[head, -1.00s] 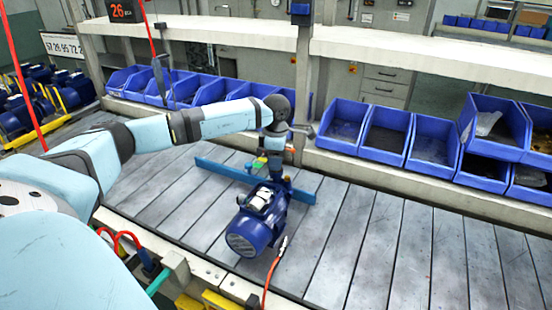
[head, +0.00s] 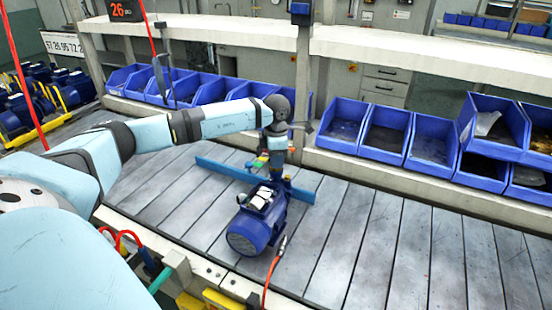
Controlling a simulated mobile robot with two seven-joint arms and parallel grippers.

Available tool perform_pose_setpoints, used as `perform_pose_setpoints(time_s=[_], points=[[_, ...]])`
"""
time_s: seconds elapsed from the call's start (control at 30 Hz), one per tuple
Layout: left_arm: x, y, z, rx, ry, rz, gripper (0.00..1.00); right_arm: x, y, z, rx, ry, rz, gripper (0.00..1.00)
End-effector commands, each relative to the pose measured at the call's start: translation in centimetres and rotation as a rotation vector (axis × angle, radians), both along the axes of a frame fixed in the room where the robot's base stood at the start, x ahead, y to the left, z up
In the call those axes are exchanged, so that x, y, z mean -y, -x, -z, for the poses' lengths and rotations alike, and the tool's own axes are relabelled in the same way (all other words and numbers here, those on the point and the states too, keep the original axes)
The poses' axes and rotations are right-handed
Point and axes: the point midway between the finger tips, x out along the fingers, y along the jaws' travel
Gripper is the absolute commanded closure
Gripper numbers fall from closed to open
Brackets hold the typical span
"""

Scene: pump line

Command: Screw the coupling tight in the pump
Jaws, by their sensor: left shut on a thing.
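The blue pump (head: 256,222) lies on the slatted conveyor in the middle of the head view, with its round ribbed end facing the lower left. My left arm comes in from the left, and my left gripper (head: 283,180) points down at the pump's far end. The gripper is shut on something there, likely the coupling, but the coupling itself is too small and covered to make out. My right gripper is not in view.
A blue bar (head: 225,169) lies across the conveyor (head: 400,240) behind the pump. Blue bins (head: 386,133) line the shelf at the back. An orange-red hose (head: 272,272) with a metal tip lies right in front of the pump. The conveyor to the right is clear.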

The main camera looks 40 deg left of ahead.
Motion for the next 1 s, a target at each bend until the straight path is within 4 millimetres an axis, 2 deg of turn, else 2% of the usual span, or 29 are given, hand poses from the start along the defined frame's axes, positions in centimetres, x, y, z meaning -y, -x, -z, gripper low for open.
perform_pose_setpoints(time_s=[0.23,0.57,0.67,0.7,0.77,1.0], points=[[0.01,-0.02,0.13,0.001,0.001,0.251,1.00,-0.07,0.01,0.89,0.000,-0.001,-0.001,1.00],[0.01,0.00,0.07,0.000,0.000,0.289,1.00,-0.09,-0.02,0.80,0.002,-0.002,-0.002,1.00],[0.00,-0.01,0.18,0.001,-0.001,0.377,1.00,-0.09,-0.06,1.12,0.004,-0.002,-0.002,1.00],[0.01,-0.01,0.02,0.001,-0.001,0.369,0.67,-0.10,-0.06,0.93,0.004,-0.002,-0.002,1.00],[0.01,-0.01,0.02,0.000,0.000,0.367,0.54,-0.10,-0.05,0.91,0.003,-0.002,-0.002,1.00],[0.01,0.01,0.03,0.000,0.000,0.364,0.54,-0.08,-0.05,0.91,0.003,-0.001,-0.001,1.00]])
